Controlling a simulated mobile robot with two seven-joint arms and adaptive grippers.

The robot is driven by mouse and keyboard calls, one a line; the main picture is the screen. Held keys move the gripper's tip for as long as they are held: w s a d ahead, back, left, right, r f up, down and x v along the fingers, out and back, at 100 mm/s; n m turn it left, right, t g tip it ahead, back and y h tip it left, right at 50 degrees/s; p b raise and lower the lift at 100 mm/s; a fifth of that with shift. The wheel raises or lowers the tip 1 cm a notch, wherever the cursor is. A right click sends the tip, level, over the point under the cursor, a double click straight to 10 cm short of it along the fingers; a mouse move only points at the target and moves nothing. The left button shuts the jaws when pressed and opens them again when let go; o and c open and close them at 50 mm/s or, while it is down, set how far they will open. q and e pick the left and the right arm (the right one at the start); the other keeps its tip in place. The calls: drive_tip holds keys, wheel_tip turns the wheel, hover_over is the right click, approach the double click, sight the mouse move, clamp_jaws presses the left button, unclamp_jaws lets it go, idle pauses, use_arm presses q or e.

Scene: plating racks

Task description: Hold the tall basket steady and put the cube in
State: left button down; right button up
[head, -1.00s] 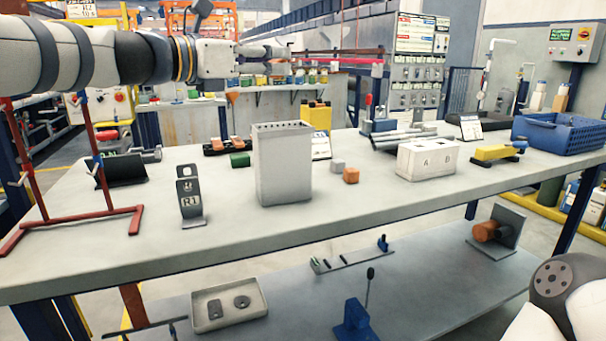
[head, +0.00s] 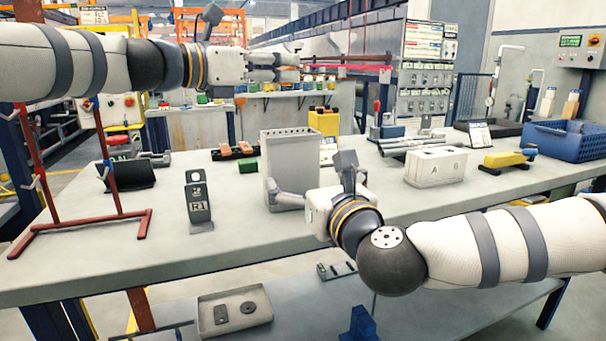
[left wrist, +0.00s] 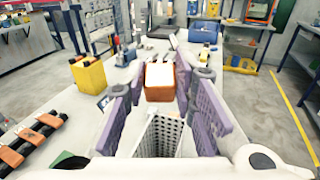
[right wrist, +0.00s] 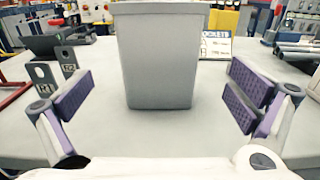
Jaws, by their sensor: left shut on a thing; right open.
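The tall basket (head: 290,160), a pale grey box with a perforated rim, stands upright on the table. My left gripper (head: 292,75) is above it. In the left wrist view, its jaws are shut on what looks like the cube (left wrist: 160,94), orange-edged with a pale face; the basket's opening (left wrist: 160,138) shows below. My right gripper (head: 314,182) is open and empty, low in front of the basket. In the right wrist view, the basket (right wrist: 158,65) stands ahead between the spread fingers, apart from both.
A grey R1 plate stand (head: 200,203) and red rack (head: 88,230) stand left of the basket. A white slotted box (head: 435,167), yellow clamp (head: 503,160) and blue crate (head: 565,142) are to the right. A yellow bin (head: 323,122) stands behind. My right forearm covers the table's front right.

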sight(296, 167)
drive_tip(key=x, duration=1)
drive_tip(key=shift+w+f, duration=0.1)
drive_tip(key=shift+f, duration=0.05)
drive_tip(key=c, duration=1.1)
